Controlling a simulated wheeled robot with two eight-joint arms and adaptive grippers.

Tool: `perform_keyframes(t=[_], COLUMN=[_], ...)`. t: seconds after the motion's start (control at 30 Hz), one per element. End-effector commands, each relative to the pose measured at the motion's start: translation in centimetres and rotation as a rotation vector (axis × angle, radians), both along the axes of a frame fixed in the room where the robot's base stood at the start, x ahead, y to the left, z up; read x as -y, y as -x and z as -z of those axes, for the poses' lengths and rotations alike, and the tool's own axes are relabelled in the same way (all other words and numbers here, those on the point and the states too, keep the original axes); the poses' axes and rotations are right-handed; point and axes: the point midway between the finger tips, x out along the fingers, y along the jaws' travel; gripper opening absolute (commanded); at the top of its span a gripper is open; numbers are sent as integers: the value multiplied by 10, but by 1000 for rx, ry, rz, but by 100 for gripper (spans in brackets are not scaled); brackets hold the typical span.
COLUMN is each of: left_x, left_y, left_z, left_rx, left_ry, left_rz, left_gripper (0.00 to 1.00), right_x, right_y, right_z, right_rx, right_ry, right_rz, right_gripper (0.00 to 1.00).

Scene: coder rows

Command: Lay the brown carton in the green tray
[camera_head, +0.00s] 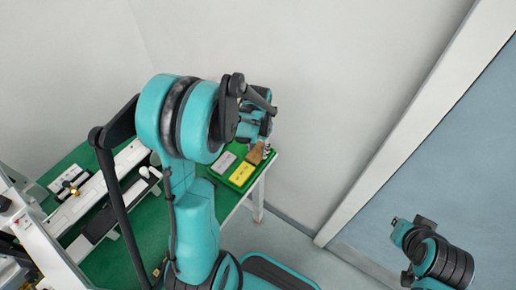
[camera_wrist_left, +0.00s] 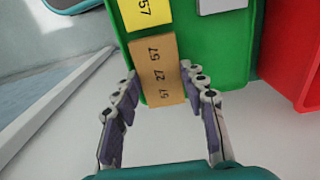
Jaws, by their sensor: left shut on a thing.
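The brown carton (camera_wrist_left: 158,70) shows its printed face in the left wrist view, between the two fingers of my left gripper (camera_wrist_left: 160,80), which is shut on it. In the head view the brown carton (camera_head: 256,154) is partly hidden by the gripper (camera_head: 266,146). The green tray (camera_wrist_left: 222,50) lies behind the carton, and the carton's near end overlaps the tray's near edge. I cannot tell whether the carton touches the tray floor. In the head view the green tray (camera_head: 236,188) is at the table's right end. My right gripper (camera_head: 402,230) is at the lower right, its fingers unclear.
A yellow carton (camera_head: 241,174) and a grey carton (camera_head: 218,164) lie in the green tray. A red container (camera_wrist_left: 292,50) stands right beside it in the left wrist view. White equipment (camera_head: 98,190) occupies the green table's left part. A wall stands behind.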

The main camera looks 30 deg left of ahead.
Motion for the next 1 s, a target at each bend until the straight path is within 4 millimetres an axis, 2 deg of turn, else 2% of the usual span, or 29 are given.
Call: perform_keyframes(t=[0.6,1.0], left_x=[0,0], left_y=[0,0], left_z=[0,8], left_rx=[0,0], left_ry=[0,0], left_rz=[0,0], left_gripper=[25,25], right_x=[0,0], right_y=[0,0], right_z=[1,8], right_rx=[0,0], right_ry=[0,0], right_rz=[0,0], right_gripper=[0,0])
